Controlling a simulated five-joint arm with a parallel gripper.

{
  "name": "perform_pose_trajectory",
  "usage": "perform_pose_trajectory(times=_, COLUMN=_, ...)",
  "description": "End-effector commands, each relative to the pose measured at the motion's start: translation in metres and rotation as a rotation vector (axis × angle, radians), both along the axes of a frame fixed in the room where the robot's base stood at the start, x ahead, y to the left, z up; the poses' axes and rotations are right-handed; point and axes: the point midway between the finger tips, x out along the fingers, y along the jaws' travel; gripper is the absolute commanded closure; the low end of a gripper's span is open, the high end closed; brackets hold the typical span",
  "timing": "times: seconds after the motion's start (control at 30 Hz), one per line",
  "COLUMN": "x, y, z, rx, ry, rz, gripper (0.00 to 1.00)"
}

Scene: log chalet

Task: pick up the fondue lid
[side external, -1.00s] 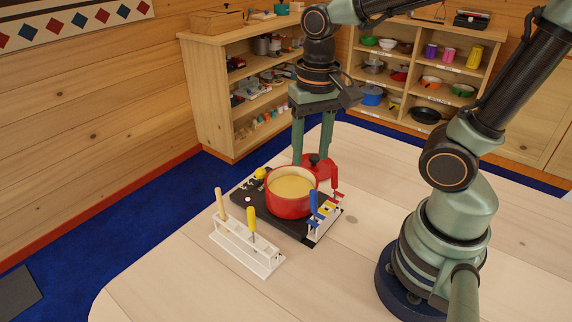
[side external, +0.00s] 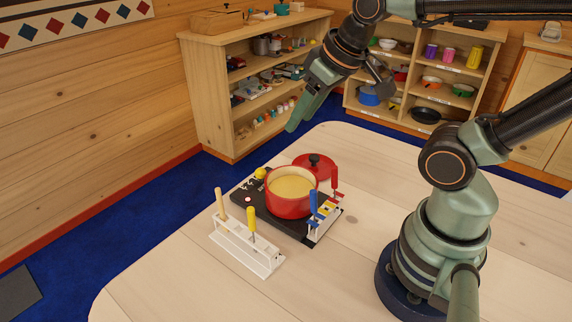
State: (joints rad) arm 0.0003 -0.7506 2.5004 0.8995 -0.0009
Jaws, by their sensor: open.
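The fondue lid (side external: 326,172), red with a black knob, lies just behind the pot, and its near side is partly hidden by the pot. The red fondue pot (side external: 290,205) holds a yellow filling and stands on a black base. My gripper (side external: 291,129) is open and empty. It hangs tilted above and behind the lid, its fingers pointing down and to the left, apart from the lid. The fingers overlap in this view, so the gap between them is hidden.
Another small rack (side external: 324,222) with blue and red forks stands at the base's right side.

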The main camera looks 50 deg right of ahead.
Motion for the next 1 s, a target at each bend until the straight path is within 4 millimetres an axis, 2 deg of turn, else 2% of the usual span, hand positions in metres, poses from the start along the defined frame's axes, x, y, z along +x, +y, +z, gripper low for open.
perform_pose_trajectory(times=0.37, x=0.0, y=0.0, z=0.0, rx=0.0, ry=0.001, rz=-0.001, gripper=0.48)
perform_pose_trajectory(times=0.43, x=0.0, y=0.0, z=0.0, rx=0.0, ry=0.001, rz=-0.001, gripper=0.29)
perform_pose_trajectory(times=0.47, x=0.0, y=0.0, z=0.0, rx=0.0, ry=0.001, rz=-0.001, gripper=0.27)
perform_pose_trajectory(times=0.8, x=0.002, y=-0.002, z=0.0, rx=0.006, ry=0.007, rz=-0.018, gripper=0.27)
perform_pose_trajectory(times=0.87, x=0.005, y=-0.005, z=0.0, rx=0.018, ry=0.021, rz=-0.053, gripper=0.27)
perform_pose_trajectory(times=1.0, x=0.02, y=-0.024, z=-0.003, rx=0.075, ry=0.084, rz=-0.23, gripper=0.27)
